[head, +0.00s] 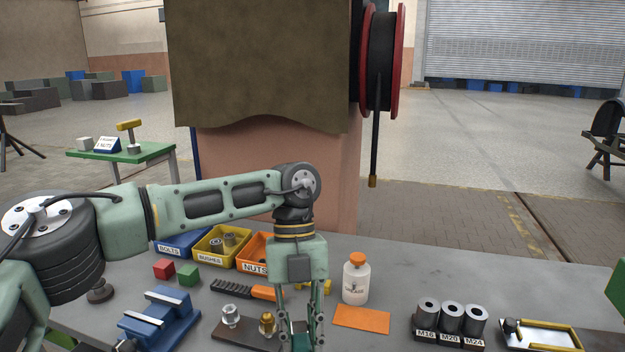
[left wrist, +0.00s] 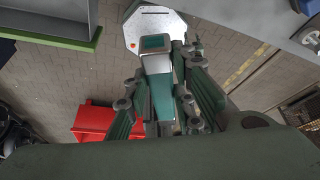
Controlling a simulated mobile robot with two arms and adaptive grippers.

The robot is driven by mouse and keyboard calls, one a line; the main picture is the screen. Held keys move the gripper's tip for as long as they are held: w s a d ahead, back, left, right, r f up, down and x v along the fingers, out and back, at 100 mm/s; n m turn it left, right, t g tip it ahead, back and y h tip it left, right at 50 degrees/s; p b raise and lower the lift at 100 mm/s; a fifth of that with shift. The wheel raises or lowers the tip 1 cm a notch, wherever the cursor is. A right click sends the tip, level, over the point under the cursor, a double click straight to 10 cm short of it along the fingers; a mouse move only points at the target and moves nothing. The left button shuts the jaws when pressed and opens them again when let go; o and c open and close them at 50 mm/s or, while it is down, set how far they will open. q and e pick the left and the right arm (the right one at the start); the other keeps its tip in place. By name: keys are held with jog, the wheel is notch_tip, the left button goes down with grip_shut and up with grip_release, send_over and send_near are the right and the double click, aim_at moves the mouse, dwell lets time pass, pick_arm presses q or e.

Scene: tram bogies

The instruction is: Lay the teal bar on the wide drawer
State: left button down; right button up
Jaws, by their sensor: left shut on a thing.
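My left gripper (head: 300,335) points down at the near edge of the grey workbench in the head view. Only a little teal shows between the fingers in the head view. A grey tray-like thing with a green edge (left wrist: 60,43), perhaps a drawer, is at the upper left of the wrist view, apart from the bar. I cannot tell whether it is the wide drawer. My right gripper is not in view.
The bench holds blue, yellow (head: 222,244) and orange bins, a blue vise (head: 160,322), a white bottle (head: 356,282), an orange pad (head: 361,319) and a rack of sockets (head: 450,335). A red box-like thing (left wrist: 92,120) is low in the wrist view, near paved floor.

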pick_arm(q)
jog(key=s+a+r+m+t, duration=0.1)
jog(key=a+m+t, duration=0.2)
jog(key=m, duration=0.8)
jog(key=s+a+r+m+t+y, duration=0.1)
jog(key=s+a+m+t, duration=0.1)
jog(key=a+m, duration=0.6)
jog(key=s+a+r+m+t, duration=0.1)
jog(key=a+m, duration=0.5)
jog(key=m, duration=0.9)
jog(key=shift+s+r+t+y, duration=0.2)
jog(key=shift+s+t+y, duration=0.35)
jog(key=shift+t, duration=0.85)
jog(key=shift+s+a, duration=0.1)
